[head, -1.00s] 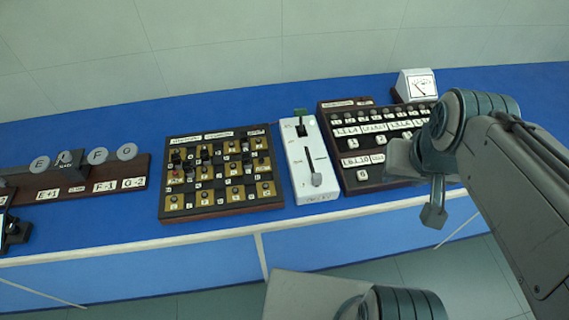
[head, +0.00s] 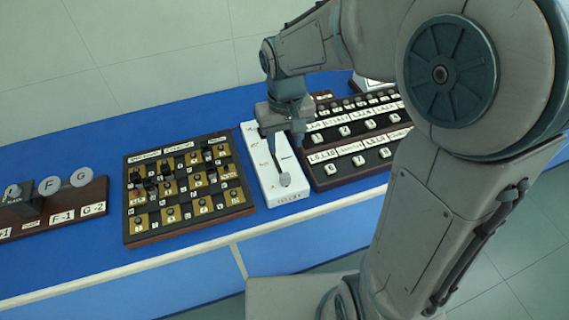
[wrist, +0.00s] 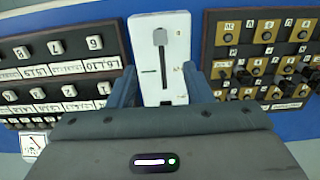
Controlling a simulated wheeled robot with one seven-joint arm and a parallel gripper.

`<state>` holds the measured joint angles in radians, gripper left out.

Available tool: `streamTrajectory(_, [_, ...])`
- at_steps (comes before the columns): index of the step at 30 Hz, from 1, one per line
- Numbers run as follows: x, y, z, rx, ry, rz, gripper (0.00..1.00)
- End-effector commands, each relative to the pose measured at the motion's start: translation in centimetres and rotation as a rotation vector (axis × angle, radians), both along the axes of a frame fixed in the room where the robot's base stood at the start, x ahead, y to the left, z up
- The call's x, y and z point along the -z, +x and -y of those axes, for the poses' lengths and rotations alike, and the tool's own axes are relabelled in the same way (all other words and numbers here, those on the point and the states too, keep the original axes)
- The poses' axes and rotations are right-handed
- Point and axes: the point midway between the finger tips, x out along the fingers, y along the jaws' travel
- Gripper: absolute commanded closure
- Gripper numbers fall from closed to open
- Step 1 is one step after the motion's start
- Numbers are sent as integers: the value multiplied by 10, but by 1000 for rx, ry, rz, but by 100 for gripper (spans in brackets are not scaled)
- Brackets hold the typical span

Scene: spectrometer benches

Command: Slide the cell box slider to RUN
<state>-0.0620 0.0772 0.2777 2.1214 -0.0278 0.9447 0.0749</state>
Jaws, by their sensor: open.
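The cell box is a narrow white box (head: 262,180) with a dark slot on its top and a label on its front edge. Its grey slider knob (head: 285,180) sits at the near end of the slot. In the wrist view the box (wrist: 175,85) lies upside down and the knob (wrist: 160,38) is at the upper end of the slot. My gripper (head: 284,143) is open over the box, behind the knob, with nothing in it. Its fingers (wrist: 160,72) flank the box in the wrist view. The far part of the box is partly hidden, and its RUN marking is not readable.
A dark board with brass-coloured panels and knobs (head: 190,190) stands close to the box's left. A dark panel with white labels and buttons (head: 355,150) stands close to its right. Blue bench top (head: 90,150) is free behind the left boards.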

Motion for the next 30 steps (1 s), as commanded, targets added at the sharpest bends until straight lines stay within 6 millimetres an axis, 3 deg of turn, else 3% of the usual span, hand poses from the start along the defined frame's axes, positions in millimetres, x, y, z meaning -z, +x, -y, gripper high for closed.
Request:
streamTrajectory(5, [17, 1, -1, -2, 0, -6, 55])
streamTrajectory(15, [87, -1, -1, -2, 1, -9, 55])
streamTrajectory(21, [118, 0, 0, 0, 0, -6, 55])
streamTrajectory(30, [137, 0, -1, 0, 1, -2, 55])
